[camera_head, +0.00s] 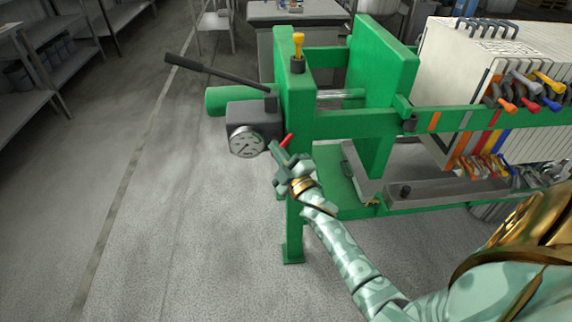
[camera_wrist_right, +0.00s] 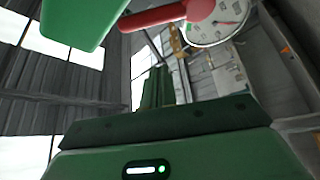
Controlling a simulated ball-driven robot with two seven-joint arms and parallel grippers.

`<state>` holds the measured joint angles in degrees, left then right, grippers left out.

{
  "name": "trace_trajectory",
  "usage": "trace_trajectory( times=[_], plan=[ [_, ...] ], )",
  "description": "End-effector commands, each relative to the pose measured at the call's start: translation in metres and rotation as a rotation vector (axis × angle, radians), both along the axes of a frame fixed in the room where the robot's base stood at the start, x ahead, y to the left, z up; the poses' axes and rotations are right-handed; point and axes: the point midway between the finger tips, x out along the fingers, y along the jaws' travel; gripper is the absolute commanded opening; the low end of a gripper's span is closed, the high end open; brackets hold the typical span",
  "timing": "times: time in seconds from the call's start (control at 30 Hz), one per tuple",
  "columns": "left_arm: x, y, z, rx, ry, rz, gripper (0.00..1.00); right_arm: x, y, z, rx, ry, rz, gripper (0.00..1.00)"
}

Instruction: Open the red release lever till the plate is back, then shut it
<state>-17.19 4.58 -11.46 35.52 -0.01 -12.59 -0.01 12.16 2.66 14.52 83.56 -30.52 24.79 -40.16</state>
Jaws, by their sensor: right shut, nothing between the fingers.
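The red release lever (camera_head: 286,140) sticks up beside the pressure gauge on the grey pump block (camera_head: 262,115). It shows in the right wrist view as a red bar (camera_wrist_right: 155,17) in front of the gauge. My right gripper (camera_head: 282,157) is shut and empty, just below the lever. I cannot tell whether it touches the lever. The thick green plate (camera_head: 383,62) stands between the green end frame (camera_head: 296,110) and the white filter plates (camera_head: 450,70); a shiny rod (camera_head: 340,96) shows on its left. My left gripper is out of view.
The round gauge (camera_head: 247,142) also shows in the right wrist view (camera_wrist_right: 215,22). A long black pump handle (camera_head: 215,73) reaches up left from the block. A yellow-topped knob (camera_head: 298,45) stands on the end frame. The floor at left is free; shelves (camera_head: 50,45) stand beyond.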

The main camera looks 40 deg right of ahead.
Motion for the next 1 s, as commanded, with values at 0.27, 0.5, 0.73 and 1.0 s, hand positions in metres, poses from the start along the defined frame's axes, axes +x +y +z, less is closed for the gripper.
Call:
trace_trajectory(
  times=[0.27,0.5,0.73,1.0],
  plan=[
    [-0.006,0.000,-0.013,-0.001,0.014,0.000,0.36,0.023,-0.020,-0.007,-0.002,0.004,-0.001,0.00],
    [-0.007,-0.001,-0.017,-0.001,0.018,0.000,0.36,0.018,-0.034,-0.014,0.001,0.002,0.000,0.00],
    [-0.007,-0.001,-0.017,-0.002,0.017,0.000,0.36,0.017,-0.035,-0.014,0.002,0.000,0.000,0.00],
    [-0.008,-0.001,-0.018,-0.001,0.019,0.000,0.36,0.017,-0.036,-0.015,0.016,-0.008,0.000,0.00]
  ],
)
